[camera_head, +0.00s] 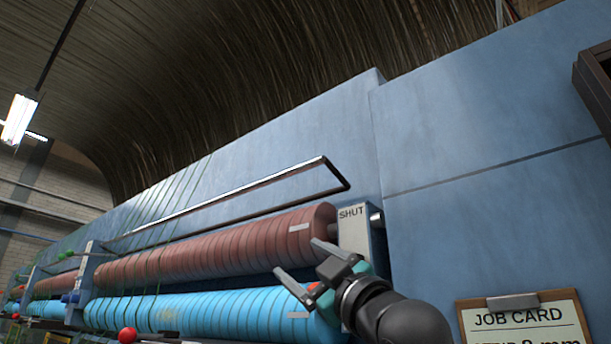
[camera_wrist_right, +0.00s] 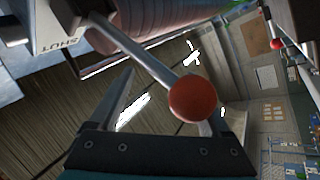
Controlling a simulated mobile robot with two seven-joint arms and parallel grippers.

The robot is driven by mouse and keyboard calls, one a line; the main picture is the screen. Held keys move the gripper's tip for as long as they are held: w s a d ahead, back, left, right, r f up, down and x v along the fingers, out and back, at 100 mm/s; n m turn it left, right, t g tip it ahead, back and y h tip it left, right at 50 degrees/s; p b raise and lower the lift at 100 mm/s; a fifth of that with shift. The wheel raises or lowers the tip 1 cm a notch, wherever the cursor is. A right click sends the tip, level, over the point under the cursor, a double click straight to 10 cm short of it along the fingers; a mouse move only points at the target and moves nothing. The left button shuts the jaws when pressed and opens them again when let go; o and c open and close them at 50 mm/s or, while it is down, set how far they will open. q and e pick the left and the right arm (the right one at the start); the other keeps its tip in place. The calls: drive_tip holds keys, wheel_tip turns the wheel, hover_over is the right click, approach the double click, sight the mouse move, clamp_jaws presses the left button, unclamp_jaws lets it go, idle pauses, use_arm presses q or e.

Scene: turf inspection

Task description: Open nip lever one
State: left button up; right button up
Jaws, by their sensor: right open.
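Nip lever one shows in the right wrist view as a metal rod with a red ball knob (camera_wrist_right: 193,99). Its rod runs up left to a pale bracket marked SHUT (camera_wrist_right: 62,47). In the head view the SHUT plate (camera_head: 352,228) stands at the right end of the rollers, and only a bit of red shows behind my gripper. My right gripper (camera_head: 297,257) is open at the roller ends, just below the plate. In the wrist view the knob covers part of the right finger; contact cannot be told. My left gripper is not in view.
A brown-red roller (camera_head: 215,243) lies above a blue roller (camera_head: 215,312). A metal bar frame (camera_head: 230,195) juts out above them. Another red knob (camera_head: 127,335) is at lower left. A job card (camera_head: 525,320) hangs at lower right on the blue machine wall (camera_head: 480,120).

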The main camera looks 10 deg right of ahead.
wheel_tip(320, 180, up, 16)
drive_tip(key=p, duration=0.3)
drive_tip(key=shift+s+d+f, duration=0.1)
drive_tip(key=shift+d+f, duration=0.05)
